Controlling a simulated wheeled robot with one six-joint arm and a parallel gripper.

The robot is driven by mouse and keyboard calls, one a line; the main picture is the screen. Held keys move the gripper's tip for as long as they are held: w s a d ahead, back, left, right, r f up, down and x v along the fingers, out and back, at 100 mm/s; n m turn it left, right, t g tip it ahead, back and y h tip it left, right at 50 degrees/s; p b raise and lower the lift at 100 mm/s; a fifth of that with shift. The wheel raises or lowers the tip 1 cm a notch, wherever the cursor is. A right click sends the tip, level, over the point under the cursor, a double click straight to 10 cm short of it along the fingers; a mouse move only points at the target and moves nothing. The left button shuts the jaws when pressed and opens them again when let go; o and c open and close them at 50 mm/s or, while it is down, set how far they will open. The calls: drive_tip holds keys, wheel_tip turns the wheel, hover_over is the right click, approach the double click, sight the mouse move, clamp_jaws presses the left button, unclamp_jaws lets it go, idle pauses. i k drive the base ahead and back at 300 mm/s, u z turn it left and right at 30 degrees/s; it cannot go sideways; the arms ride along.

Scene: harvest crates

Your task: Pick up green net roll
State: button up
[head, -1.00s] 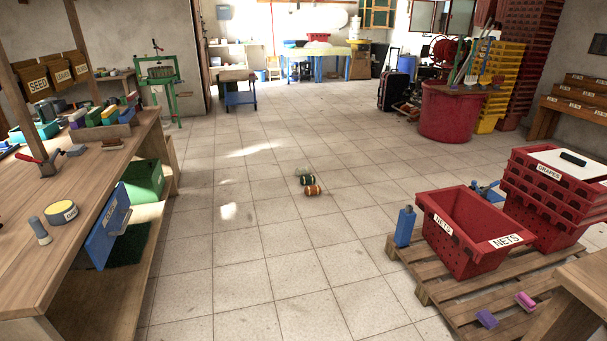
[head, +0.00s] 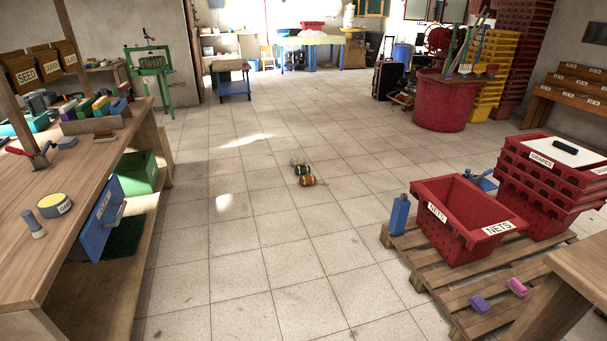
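Three small rolls lie close together in a row on the tiled floor, near the middle of the head view. The middle one is a dark green roll (head: 302,169). A brown-orange roll (head: 307,181) lies on its near side and a paler roll (head: 297,162) on its far side. They are small in the picture, and I cannot tell whether they touch. A red crate (head: 460,220) with NETS labels stands empty on a wooden pallet (head: 455,292) at the right. My gripper is not in view.
A wooden workbench (head: 85,185) runs along the left. A red tub (head: 440,105) stands farther back. The tiled floor between bench and pallet is clear up to the rolls.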

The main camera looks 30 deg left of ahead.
sight(301, 169)
drive_tip(key=u, duration=1.45)
drive_tip(key=i, duration=7.55)
drive_tip(key=z, duration=1.25)
